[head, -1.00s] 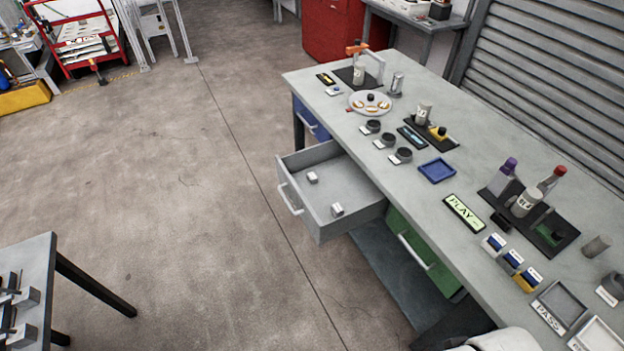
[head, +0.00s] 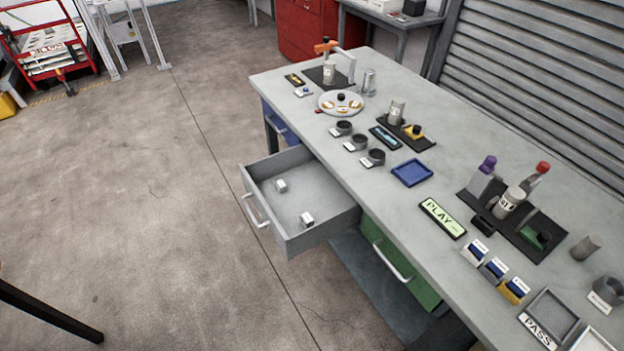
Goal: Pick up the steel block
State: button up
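Two small light-metal blocks lie apart inside the open grey drawer (head: 330,221) under the workbench. One block (head: 281,186) is near the back left of the drawer floor, the other block (head: 307,219) near its front right wall. Both look pale grey and alike; I cannot tell from here which is the steel one. Several small labelled pieces (head: 476,250) stand on the bench top. My gripper is not in view.
The long grey workbench (head: 450,130) carries round cups, a white plate (head: 341,102), a blue tray (head: 411,173), bottles on a black mat and a PASS tray (head: 552,313). A closed green drawer (head: 396,262) is beside the open one.

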aim_at(282, 186)
jog(key=i+j+z, duration=0.45)
jog(key=j+z, duration=0.2)
jog(key=j, duration=0.25)
jog(key=i+j, duration=0.15)
jog(key=j, duration=0.25)
jog(key=i+j, duration=0.15)
jog(key=j, duration=0.25)
jog(key=i+j+z, duration=0.1)
jog(key=j, duration=0.25)
jog(key=i+j, duration=0.15)
jog(key=j, duration=0.25)
jog(key=i+j+z, duration=0.1)
jog(key=j, duration=0.3)
jog(key=i+j, duration=0.15)
jog(key=j, duration=0.3)
jog(key=i+j, duration=0.1)
jog(key=j, duration=0.3)
jog(key=z, duration=0.05)
